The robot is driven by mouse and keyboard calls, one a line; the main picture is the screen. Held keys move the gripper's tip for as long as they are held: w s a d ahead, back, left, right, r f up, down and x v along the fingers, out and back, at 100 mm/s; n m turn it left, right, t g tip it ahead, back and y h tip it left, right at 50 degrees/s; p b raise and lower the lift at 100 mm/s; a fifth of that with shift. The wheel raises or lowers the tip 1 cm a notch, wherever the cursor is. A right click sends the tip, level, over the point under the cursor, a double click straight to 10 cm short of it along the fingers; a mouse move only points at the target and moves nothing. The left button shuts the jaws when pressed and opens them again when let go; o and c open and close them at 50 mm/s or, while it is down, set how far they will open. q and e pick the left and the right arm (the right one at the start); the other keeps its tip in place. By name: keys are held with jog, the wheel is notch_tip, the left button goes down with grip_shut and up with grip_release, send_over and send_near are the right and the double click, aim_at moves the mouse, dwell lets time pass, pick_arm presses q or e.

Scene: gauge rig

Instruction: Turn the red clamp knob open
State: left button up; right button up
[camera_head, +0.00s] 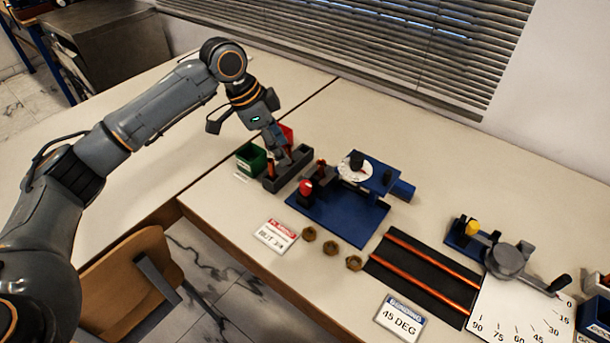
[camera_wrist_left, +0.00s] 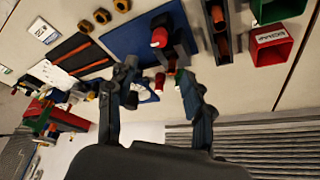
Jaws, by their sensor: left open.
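A red knob (camera_head: 305,187) stands on a dark fixture near the left edge of the blue base plate (camera_head: 350,222). The same red knob (camera_wrist_left: 159,37) shows in the left wrist view, beyond my fingertips. A smaller red piece (camera_head: 321,164) sits behind it on the fixture. My left gripper (camera_head: 286,158) is above the grey tray, up and left of the red knob, and apart from it. The left wrist view shows its two fingers (camera_wrist_left: 157,72) spread with nothing held between them. My right gripper is in neither view.
The grey tray (camera_head: 290,170) holds copper pieces beside a green bin (camera_head: 250,158) and a red bin (camera_head: 286,133). A dial (camera_head: 354,168) stands behind the knob. Several brass nuts (camera_head: 331,248) lie in front. A bending rig (camera_head: 507,260) is at the right.

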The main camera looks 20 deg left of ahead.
pick_arm(q)
send_near(305, 184)
jog(key=x, duration=0.8)
jog(key=shift+d+f+p, duration=0.2)
jog(key=shift+f+p, duration=0.1)
jog(key=shift+p, duration=0.05)
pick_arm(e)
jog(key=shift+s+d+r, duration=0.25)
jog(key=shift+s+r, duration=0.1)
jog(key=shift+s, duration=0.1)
